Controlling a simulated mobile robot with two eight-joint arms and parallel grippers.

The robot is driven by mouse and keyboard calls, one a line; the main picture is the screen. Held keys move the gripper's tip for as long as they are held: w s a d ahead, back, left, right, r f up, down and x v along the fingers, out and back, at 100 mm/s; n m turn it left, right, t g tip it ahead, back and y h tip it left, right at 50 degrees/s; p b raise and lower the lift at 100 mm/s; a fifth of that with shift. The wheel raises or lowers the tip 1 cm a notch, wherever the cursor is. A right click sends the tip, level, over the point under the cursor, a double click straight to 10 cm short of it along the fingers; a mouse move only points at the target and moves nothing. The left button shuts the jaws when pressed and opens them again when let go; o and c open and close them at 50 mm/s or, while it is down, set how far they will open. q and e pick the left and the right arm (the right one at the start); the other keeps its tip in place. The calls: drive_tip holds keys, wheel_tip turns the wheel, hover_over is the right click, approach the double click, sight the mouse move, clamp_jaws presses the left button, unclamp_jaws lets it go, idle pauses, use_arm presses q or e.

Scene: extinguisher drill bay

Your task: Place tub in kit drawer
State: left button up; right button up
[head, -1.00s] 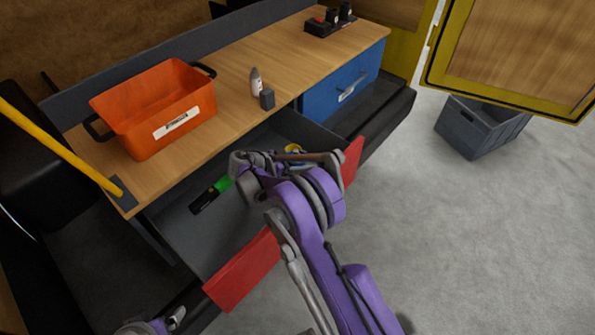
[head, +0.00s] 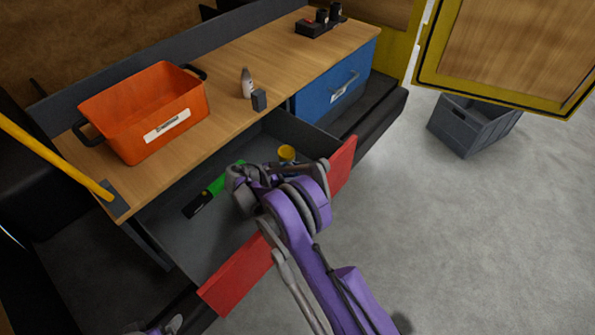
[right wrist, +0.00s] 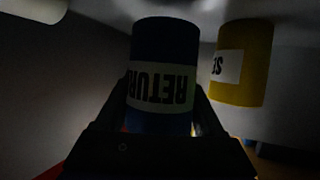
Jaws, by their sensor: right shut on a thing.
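The kit drawer (head: 170,231) is pulled out under the bench, dark grey inside with a red front. My right gripper (right wrist: 161,95) is shut on a blue tub (right wrist: 164,50) with a white label reading "RETUR…", seen between its fingers in the right wrist view. My left gripper (head: 172,324) is mostly cut off at the bottom edge.
A green and black tool (head: 212,190) lies in the drawer's left part. On the bench stand an orange bin (head: 130,128), a white bottle (head: 246,84) and a small grey block (head: 259,100). A blue drawer (head: 335,92) is shut. A grey crate (head: 470,125) sits on the floor.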

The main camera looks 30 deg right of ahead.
drive_tip(key=o, duration=1.5)
drive_tip(key=shift+o, duration=0.2)
drive_tip(key=shift+r, duration=0.25)
drive_tip(key=shift+r+p, duration=0.5)
drive_tip(key=shift+p, duration=0.1)
drive_tip(key=v, duration=0.7)
drive_tip(key=shift+a+b, duration=0.3)
drive_tip(key=shift+b, duration=0.1)
drive_tip(key=shift+f, duration=0.1)
